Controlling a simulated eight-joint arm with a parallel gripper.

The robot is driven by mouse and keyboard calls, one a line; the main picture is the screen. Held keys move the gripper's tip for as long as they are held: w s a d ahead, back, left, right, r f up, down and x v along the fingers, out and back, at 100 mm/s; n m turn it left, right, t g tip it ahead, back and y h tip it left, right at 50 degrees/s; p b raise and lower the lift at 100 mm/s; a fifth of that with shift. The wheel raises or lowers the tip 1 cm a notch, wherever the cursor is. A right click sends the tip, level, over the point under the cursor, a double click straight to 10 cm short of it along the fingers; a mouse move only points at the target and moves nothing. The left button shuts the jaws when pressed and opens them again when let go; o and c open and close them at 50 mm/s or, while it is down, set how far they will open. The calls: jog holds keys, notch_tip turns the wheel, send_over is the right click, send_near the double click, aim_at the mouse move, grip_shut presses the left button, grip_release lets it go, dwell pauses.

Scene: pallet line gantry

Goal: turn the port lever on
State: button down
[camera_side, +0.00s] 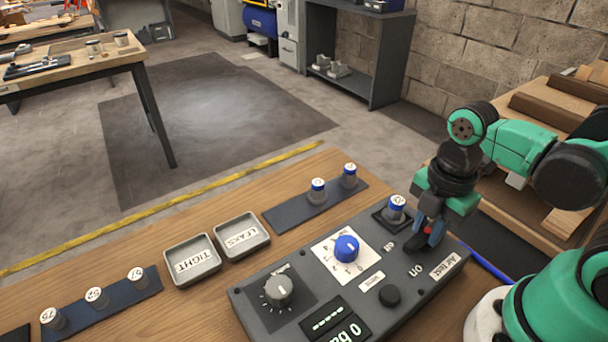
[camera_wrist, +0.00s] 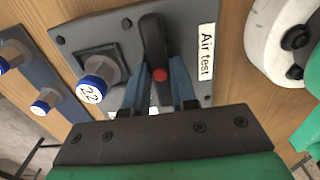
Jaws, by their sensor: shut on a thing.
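The port lever (camera_wrist: 152,40) is a black handle with a red end on the grey air test panel (camera_side: 445,285). In the wrist view it lies between the two fingers of my gripper (camera_wrist: 158,82), which is shut on it near the red end. In the side view my gripper (camera_side: 428,232) reaches down onto the panel's far right part, and a dark part of the lever (camera_side: 414,243) shows beside the fingers. The "on" label (camera_side: 415,270) is in front of the lever. Its exact angle is partly hidden by the fingers.
Next to my gripper a blue-ringed fitting marked 22 (camera_wrist: 93,88) stands in a square socket. The panel also bears a blue knob (camera_side: 346,248), a grey knob (camera_side: 279,291) and a black button (camera_side: 390,295). Trays marked TIGHT (camera_side: 170,254) and LEAKS (camera_side: 222,229) lie left.

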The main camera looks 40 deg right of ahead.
jog(key=shift+m, duration=0.4)
jog(key=m, duration=0.3)
jog(key=shift+m, duration=0.3)
jog(key=m, duration=0.4)
jog(key=shift+m, duration=0.3)
jog(key=m, duration=0.4)
jog(key=shift+m, duration=2.4)
jog(key=c, duration=0.7)
grip_release()
